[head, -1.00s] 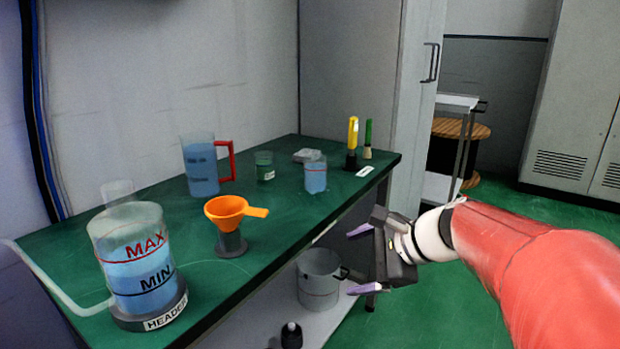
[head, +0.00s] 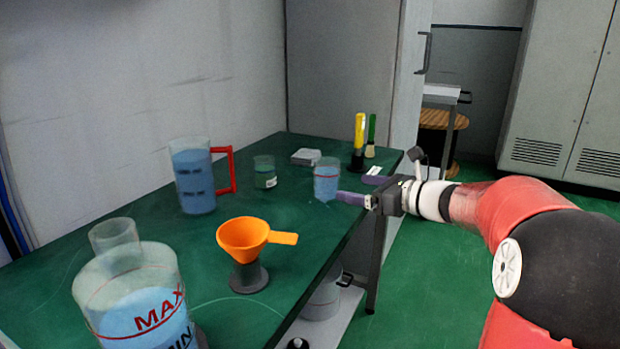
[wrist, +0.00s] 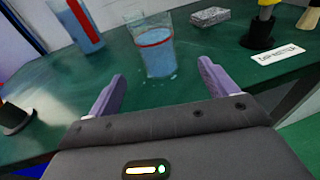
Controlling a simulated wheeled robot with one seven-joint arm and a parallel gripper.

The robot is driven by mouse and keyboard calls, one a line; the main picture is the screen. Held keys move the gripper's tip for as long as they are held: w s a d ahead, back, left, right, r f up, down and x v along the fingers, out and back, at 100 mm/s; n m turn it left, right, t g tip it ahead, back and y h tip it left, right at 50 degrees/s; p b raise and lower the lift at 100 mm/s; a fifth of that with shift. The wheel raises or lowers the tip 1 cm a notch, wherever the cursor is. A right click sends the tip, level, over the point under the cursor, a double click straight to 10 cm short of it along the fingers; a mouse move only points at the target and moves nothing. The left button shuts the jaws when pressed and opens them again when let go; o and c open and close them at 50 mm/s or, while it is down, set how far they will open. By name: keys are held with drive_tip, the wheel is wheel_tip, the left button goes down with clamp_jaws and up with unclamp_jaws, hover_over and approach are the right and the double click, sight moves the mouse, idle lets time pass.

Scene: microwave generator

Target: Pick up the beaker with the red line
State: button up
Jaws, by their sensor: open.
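The beaker with the red line (head: 326,180) stands upright on the green table and holds blue liquid. In the wrist view the beaker (wrist: 153,42) shows its red band ahead of my gripper, roughly between the lines of the two fingers but beyond their tips. My gripper (head: 358,189) is open and empty at the table's right edge, with its purple fingers pointing at the beaker. Both fingers also show in the wrist view, and the gap between them (wrist: 162,75) holds nothing.
A red-handled jug (head: 193,178), a small green-tinted beaker (head: 264,172) and a grey block (head: 306,157) stand near the beaker. Yellow (head: 359,135) and green-handled tools stand behind it. An orange funnel (head: 243,240) and a large MAX/MIN vessel (head: 130,295) are nearer.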

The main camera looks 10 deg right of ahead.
sight(339, 183)
drive_tip(key=x, duration=0.7)
drive_tip(key=shift+w+a, duration=0.15)
drive_tip(key=shift+a, duration=0.25)
drive_tip(key=shift+c, duration=0.4)
drive_tip(key=c, duration=1)
drive_tip(key=shift+c, duration=0.6)
drive_tip(key=shift+r, duration=0.15)
